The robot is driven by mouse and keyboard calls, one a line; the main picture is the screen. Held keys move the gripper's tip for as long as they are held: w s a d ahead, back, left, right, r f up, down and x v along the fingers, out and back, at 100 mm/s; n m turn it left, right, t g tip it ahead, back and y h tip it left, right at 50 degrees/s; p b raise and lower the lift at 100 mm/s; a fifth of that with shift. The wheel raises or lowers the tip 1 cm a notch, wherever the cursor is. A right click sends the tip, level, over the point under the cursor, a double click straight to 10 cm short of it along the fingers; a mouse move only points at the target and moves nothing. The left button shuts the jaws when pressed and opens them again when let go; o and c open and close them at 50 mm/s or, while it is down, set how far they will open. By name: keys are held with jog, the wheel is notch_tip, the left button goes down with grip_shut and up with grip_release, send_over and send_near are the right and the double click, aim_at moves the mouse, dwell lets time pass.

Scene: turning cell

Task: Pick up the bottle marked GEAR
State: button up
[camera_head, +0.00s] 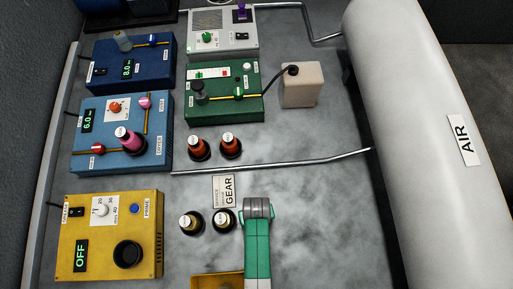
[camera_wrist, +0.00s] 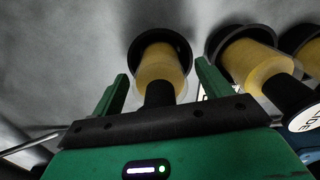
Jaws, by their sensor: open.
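No bottle cap reads GEAR legibly. A plate marked GEAR (camera_head: 229,190) lies behind two amber bottles, a left one (camera_head: 192,222) and a right one (camera_head: 223,220); their cap letters are too small to read. My gripper (camera_head: 257,208) is just right of the right bottle. In the wrist view my open gripper (camera_wrist: 162,90) has a yellow-bodied bottle with a dark cap (camera_wrist: 160,65) in front of it, its cap between the fingers, its label unseen. A similar bottle (camera_wrist: 245,60) stands beside it, its white cap label ending in "IDE"; another bottle is cut off at the right edge.
Two orange-brown bottles (camera_head: 199,147) (camera_head: 231,145) stand farther back, behind a metal rail (camera_head: 275,164). Yellow (camera_head: 110,235), blue (camera_head: 120,132) and green (camera_head: 224,92) units stand left and behind. A yellow tray (camera_head: 216,281) is in front. A large AIR tank (camera_head: 425,140) bounds the right.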

jog(key=shift+w, duration=0.1)
jog(key=shift+r, duration=0.15)
jog(key=c, duration=1.3)
